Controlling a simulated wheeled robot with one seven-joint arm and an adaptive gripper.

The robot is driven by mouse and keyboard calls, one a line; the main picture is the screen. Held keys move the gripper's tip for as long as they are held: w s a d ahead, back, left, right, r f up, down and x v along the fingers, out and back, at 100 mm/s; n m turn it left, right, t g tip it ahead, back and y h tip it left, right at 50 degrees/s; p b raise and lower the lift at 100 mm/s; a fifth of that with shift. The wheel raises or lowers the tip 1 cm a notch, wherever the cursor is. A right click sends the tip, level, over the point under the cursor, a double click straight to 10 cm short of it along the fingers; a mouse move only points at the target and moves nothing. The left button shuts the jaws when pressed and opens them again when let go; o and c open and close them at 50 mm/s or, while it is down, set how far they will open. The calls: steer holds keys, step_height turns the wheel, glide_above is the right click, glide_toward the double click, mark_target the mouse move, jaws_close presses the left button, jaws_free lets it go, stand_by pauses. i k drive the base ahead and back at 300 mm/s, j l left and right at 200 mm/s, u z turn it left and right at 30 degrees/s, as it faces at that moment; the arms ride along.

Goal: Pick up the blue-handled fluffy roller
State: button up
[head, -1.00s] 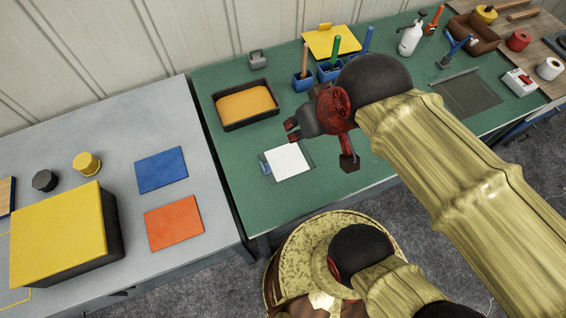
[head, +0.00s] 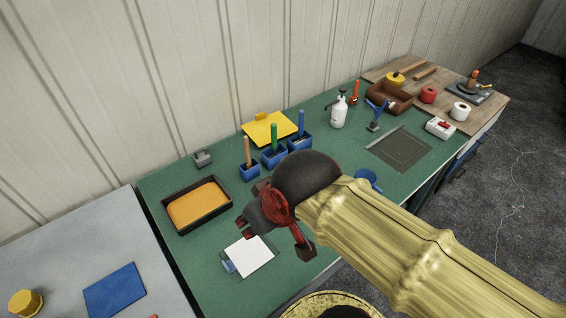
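Three upright handles stand in blue holders at the back of the green table: a brown handle (head: 247,150), a green handle (head: 274,138) and a blue handle (head: 301,123). The blue one stands in the rightmost holder (head: 299,142); its lower end is hidden, so I cannot see whether it is a fluffy roller. A blue tool (head: 377,110) with a forked shape stands farther right on the table. My gripper (head: 241,228) is above the near left of the table, in front of the holders and apart from them. Its two dark red fingertips look apart, with nothing between them.
An orange-filled black tray (head: 180,226) lies left of the holders. A white sheet (head: 248,256) lies below my gripper. A yellow panel (head: 268,126), a white spray bottle (head: 338,110) and a dark mesh square (head: 398,150) are around them. A round blue item (head: 367,178) shows beside my arm.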

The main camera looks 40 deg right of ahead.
mark_target(302, 114)
steer(key=l+z, duration=0.15)
steer(key=l, duration=0.45)
steer(key=l+z, duration=0.1)
steer(key=l, duration=0.45)
steer(key=i+l+z, duration=0.15)
steer(key=l, duration=0.45)
steer(key=l+z, duration=0.15)
steer(key=l, duration=0.4)
